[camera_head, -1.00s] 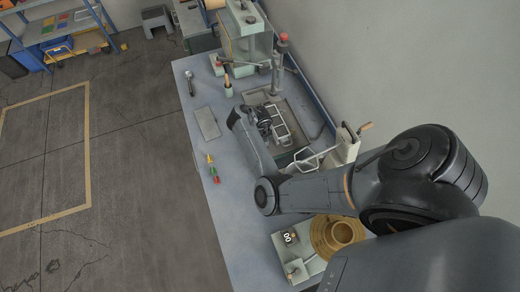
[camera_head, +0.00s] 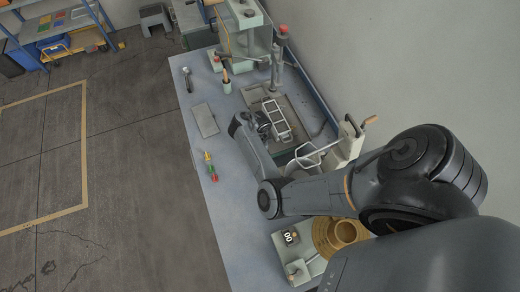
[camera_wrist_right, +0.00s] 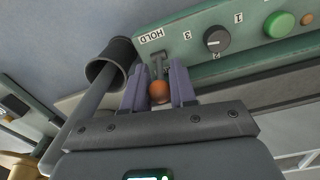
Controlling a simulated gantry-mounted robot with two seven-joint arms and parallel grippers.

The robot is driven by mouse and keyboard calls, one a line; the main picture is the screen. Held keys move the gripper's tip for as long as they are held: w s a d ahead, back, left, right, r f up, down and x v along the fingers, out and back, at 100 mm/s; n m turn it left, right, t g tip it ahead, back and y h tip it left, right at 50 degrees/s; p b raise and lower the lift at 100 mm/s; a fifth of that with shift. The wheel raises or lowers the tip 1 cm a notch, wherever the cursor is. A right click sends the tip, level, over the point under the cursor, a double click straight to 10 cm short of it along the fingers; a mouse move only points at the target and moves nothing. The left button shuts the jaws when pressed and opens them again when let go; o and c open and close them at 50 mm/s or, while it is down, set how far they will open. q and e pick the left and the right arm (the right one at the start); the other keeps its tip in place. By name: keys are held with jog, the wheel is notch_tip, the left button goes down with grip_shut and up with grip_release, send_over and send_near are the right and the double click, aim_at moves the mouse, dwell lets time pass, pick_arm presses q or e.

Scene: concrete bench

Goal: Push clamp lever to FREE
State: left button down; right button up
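The clamp lever (camera_wrist_right: 158,92) has an orange-brown ball knob and stands in a slot beside the HOLD label on a green panel (camera_wrist_right: 198,36). No FREE label shows. In the right wrist view, my right gripper (camera_wrist_right: 158,88) has one finger on each side of the knob, and the knob fills the narrow gap between them. In the head view my right arm reaches in from the lower right. Its forearm hides the panel and lever there. My left gripper is not in view.
A dial (camera_wrist_right: 216,39) and a green button (camera_wrist_right: 279,25) sit on the panel right of the lever. A dark tube (camera_wrist_right: 111,62) stands close left of the gripper. A wire rack (camera_head: 275,118), a brass ring (camera_head: 340,234) and screwdrivers (camera_head: 210,166) are on the bench.

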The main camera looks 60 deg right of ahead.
grip_shut()
jog(key=shift+s+d+t+y+p, duration=0.15)
jog(key=shift+t+y+p, duration=0.15)
jog(key=shift+f, duration=0.1)
jog(key=shift+o, duration=2.1)
grip_release()
